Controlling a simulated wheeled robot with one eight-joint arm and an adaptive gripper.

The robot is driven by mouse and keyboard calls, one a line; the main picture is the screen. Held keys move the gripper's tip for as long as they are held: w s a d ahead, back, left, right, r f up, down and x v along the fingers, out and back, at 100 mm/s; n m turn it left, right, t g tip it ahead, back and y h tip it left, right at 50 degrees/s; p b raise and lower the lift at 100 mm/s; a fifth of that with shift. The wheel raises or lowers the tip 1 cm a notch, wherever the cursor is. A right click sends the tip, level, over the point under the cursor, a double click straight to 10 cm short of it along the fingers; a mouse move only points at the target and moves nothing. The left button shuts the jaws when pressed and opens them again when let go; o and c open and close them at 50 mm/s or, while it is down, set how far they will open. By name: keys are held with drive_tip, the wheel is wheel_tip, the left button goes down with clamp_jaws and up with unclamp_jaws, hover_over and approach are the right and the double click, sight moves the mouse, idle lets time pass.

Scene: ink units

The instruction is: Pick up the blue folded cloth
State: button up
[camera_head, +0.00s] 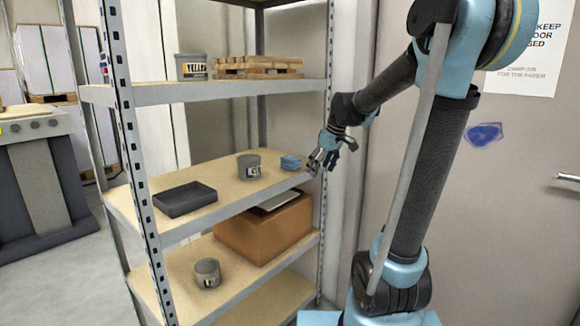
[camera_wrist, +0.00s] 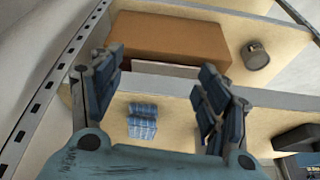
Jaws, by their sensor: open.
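The blue folded cloth (camera_head: 291,162) lies on the middle shelf (camera_head: 225,187), near its right end. It also shows in the wrist view (camera_wrist: 142,122), where it appears in the gap between my two fingers, nearer the left one. My gripper (camera_head: 326,153) is just right of the cloth in the head view, by the shelf's right post. In the wrist view my gripper (camera_wrist: 160,90) has its fingers spread wide, with nothing held between them. The cloth looks apart from both fingers.
A grey tin (camera_head: 249,167) stands left of the cloth, and a dark tray (camera_head: 181,199) lies farther left. A cardboard box (camera_head: 262,229) and another tin (camera_head: 207,273) are on the shelf below. The upper shelf (camera_head: 215,88) overhangs. Metal posts (camera_head: 328,100) frame the rack.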

sight(291, 157)
drive_tip(key=shift+n, duration=0.6)
drive_tip(key=w+a, duration=0.8)
drive_tip(key=w, duration=0.1)
drive_tip(key=shift+a+r, duration=0.15)
drive_tip(key=shift+r, duration=0.05)
drive_tip(key=shift+w+a+f, duration=0.3)
drive_tip(key=shift+w+a, duration=0.45)
drive_tip(key=shift+a, duration=0.15)
drive_tip(key=shift+w+a+f, duration=0.3)
drive_tip(key=shift+w+a, duration=0.4)
drive_tip(key=shift+a, duration=0.2)
drive_tip(key=shift+c, duration=0.5)
drive_tip(key=c, duration=1)
